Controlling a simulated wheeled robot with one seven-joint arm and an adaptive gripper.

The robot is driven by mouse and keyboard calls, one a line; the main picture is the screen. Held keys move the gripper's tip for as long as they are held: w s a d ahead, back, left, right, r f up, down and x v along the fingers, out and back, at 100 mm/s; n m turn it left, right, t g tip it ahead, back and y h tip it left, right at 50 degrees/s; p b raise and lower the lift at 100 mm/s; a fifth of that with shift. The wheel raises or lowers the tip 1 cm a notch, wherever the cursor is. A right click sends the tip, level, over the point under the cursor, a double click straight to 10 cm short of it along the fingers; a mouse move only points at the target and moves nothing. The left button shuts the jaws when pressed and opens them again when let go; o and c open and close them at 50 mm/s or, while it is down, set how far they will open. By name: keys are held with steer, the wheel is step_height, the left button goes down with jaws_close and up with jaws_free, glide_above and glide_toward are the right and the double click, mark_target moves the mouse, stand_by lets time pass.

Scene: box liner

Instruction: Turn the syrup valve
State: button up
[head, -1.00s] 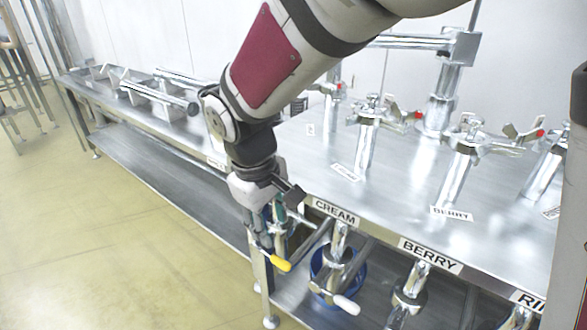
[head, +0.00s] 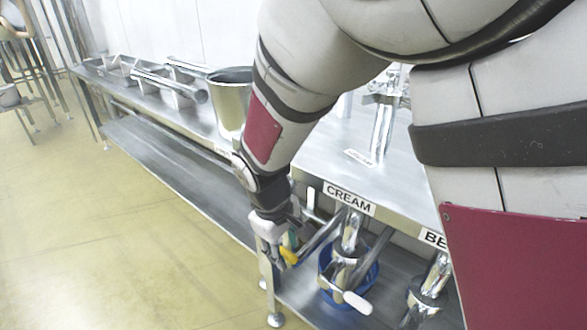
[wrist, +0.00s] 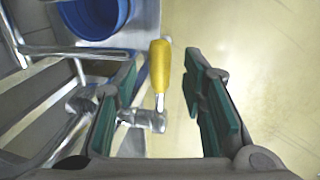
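A valve with a yellow handle (head: 289,256) is under the front edge of the steel table, left of the CREAM valve (head: 350,270). No syrup label can be read on it. In the wrist view the yellow handle (wrist: 160,66) points up the picture from a metal stem and valve body (wrist: 145,119). My gripper (wrist: 160,85) is open, with one green-padded finger on each side of the handle and gaps on both sides. In the head view my gripper (head: 275,238) hides most of the valve.
The CREAM valve's white handle (head: 356,302) sticks out to the right. A blue bucket (head: 368,282) stands on the lower shelf (head: 297,296), also seen in the wrist view (wrist: 95,15). A table leg (head: 267,290) is close below my gripper. The yellowish floor at left is clear.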

steer(key=shift+w+d+f, duration=0.1)
steer(key=shift+f, duration=0.45)
jaws_close()
steer(key=shift+r, duration=0.15)
